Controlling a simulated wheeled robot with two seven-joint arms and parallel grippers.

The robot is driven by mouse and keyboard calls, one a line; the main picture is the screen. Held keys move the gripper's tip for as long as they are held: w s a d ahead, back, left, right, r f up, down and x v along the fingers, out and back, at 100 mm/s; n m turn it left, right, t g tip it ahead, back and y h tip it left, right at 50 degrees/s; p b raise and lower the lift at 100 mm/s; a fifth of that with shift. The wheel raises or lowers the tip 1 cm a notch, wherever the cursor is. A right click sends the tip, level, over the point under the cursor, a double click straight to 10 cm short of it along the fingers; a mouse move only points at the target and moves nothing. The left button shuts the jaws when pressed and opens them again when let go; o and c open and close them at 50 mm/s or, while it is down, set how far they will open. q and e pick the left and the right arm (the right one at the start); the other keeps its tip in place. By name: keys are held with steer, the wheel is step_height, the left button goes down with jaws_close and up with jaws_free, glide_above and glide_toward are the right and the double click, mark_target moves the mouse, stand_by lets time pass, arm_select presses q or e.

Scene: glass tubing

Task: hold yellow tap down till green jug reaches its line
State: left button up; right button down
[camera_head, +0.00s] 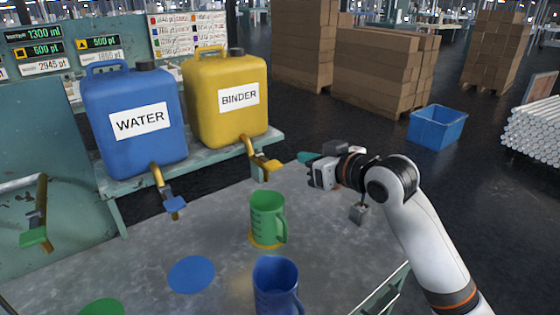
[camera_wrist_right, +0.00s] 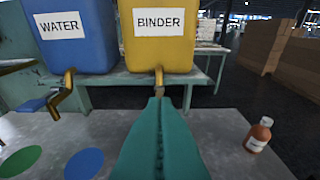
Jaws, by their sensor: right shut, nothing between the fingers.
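The yellow BINDER container (camera_head: 228,100) stands on a raised bench, with its yellow tap (camera_head: 262,165) sticking out over the table. The tap also shows in the right wrist view (camera_wrist_right: 158,82), just beyond my fingertips. The green jug (camera_head: 265,216) stands upright on a yellow disc (camera_head: 262,243) below and in front of the tap. Its fill level and line cannot be made out. My right gripper (camera_head: 308,157) is shut and empty, its teal fingers pointing left, right of the tap and seemingly apart from it. My left gripper is not in view.
The blue WATER container (camera_head: 134,120) has a tap with a blue lever (camera_head: 174,204). A blue jug (camera_head: 275,287) stands at the front, near a blue disc (camera_head: 191,274). A brown bottle (camera_wrist_right: 259,136) stands to the right in the wrist view. Another tap with a green lever (camera_head: 35,236) is far left.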

mark_target(268, 161)
steer(key=shift+w+r, duration=0.15)
steer(key=shift+r, duration=0.45)
steer(key=shift+w+a, duration=0.1)
steer(key=shift+a, duration=0.05)
steer(key=w+a+f+p, duration=0.2)
steer(key=w+a+f, duration=0.3)
steer(key=w+f, duration=0.1)
steer(key=shift+w+a+f, duration=0.25)
steer(key=shift+w, duration=0.6)
